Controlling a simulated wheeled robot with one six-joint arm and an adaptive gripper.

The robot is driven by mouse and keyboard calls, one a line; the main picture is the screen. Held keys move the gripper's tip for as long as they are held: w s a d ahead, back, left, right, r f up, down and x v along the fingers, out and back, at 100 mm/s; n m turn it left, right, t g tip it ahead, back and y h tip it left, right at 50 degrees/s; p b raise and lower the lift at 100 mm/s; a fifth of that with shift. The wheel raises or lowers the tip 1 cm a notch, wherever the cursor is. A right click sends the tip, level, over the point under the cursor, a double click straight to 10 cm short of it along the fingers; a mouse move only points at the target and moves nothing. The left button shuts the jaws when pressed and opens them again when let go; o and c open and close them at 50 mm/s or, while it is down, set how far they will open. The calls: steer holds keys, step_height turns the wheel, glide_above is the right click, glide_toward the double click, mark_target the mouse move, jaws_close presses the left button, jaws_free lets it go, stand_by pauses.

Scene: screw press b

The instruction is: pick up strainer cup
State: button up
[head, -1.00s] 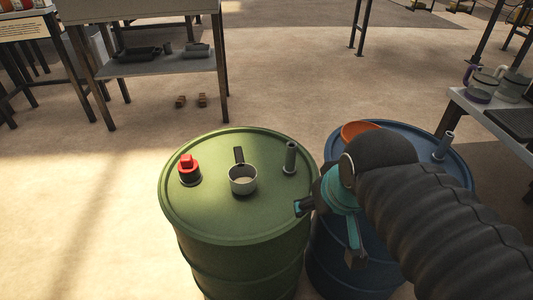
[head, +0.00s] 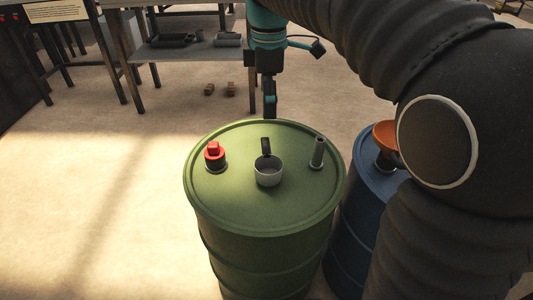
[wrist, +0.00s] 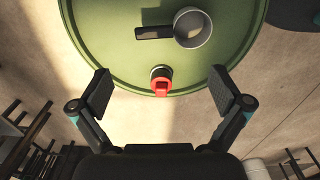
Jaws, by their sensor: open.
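The strainer cup (head: 268,176) is a small pale grey cup with a dark handle pointing up and away in the head view. It stands on top of the green barrel (head: 240,212). My gripper (head: 270,112) is above the barrel's far side, behind the cup and apart from it. In the wrist view the cup (wrist: 192,28) is near the top, its handle pointing left. There my gripper (wrist: 160,92) has its two fingers wide apart and empty, with the red-capped fitting (wrist: 161,82) showing between them.
A grey upright pipe (head: 317,153) stands on the barrel, right of the cup. A blue barrel (head: 352,205) with an orange funnel-like piece (head: 384,135) is on the right, partly hidden by my arm. A metal table (head: 190,53) stands behind, and the floor at left is clear.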

steer(key=b, duration=0.1)
glide_above(266, 146)
step_height(266, 146, down, 8)
steer(key=shift+s+f, duration=0.15)
steer(key=shift+f, duration=0.05)
steer(key=shift+w+f+b, duration=0.2)
steer(key=shift+f+b, duration=0.1)
steer(key=shift+f, duration=2.45)
steer(key=c, duration=1.1)
steer(key=shift+r, duration=0.1)
steer(key=shift+r, duration=0.4)
steer(key=r, duration=0.2)
steer(key=d+r, duration=0.1)
steer(key=shift+r, duration=0.4)
steer(key=d+r, duration=0.2)
steer(key=d, duration=0.1)
steer(key=s+d+r, duration=0.1)
steer(key=d+r, duration=0.1)
steer(key=d, duration=0.2)
steer(key=d+r, duration=0.2)
steer(key=d, duration=0.1)
steer(key=shift+s+d+r+p, duration=0.15)
steer(key=shift+s+d+p, duration=0.15)
steer(key=shift+s+p, duration=0.1)
